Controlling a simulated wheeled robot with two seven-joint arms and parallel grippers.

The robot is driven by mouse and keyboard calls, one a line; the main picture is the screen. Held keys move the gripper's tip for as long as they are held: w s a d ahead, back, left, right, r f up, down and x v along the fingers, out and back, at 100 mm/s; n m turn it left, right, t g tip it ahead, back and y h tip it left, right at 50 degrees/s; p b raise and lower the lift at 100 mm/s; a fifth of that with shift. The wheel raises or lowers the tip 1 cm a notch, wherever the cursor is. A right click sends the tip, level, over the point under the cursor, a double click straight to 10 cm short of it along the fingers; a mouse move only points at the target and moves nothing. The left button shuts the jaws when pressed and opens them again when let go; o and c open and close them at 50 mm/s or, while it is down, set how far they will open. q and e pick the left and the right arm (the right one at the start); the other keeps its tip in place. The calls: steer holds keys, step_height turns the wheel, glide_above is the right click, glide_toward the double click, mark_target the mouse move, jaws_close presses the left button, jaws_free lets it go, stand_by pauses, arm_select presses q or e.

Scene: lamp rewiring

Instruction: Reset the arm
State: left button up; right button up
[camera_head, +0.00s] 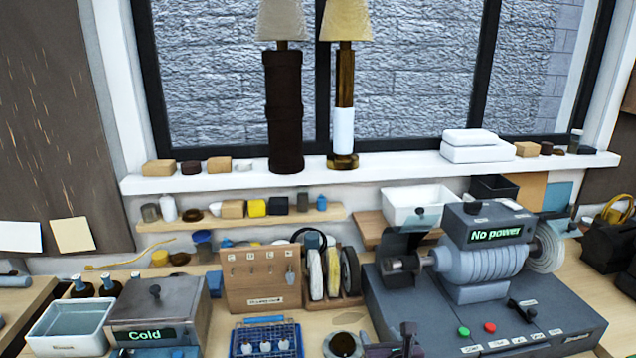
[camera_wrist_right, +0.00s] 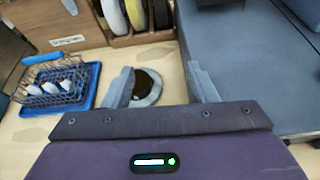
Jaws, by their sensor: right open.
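My left gripper is not in view.
The grey machine (camera_head: 590,322) reading "No power" fills the bench's right side. A blue tray with a wire basket (camera_head: 237,342) stands left of the dish. A box reading "Cold" (camera_head: 190,300) is farther left. Two lamps (camera_head: 284,110) (camera_head: 343,130) stand on the windowsill.

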steer(key=s+a+f+m+g, duration=0.15)
steer(key=s+m+g, duration=0.35)
steer(key=s+m, duration=1.2)
steer(key=s+d+m+g+h, duration=0.2)
steer(key=s+d+m+g, duration=0.6)
steer(key=m, duration=1)
steer(key=s+f+t+b, duration=0.1)
steer(key=s+f+b, duration=0.1)
steer(key=f, duration=1.4)
steer(key=s+f+t+b, duration=0.1)
steer(key=s+f, duration=0.1)
steer(key=f, duration=1.4)
arm_select(q)
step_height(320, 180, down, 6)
steer(key=b, duration=0.3)
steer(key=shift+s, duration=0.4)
arm_select(e)
steer(key=s+d+f+g, duration=0.1)
steer(key=s+d+f, duration=0.2)
steer(key=s+f, duration=1.7)
step_height(320, 180, down, 2)
steer(key=shift+f, duration=0.25)
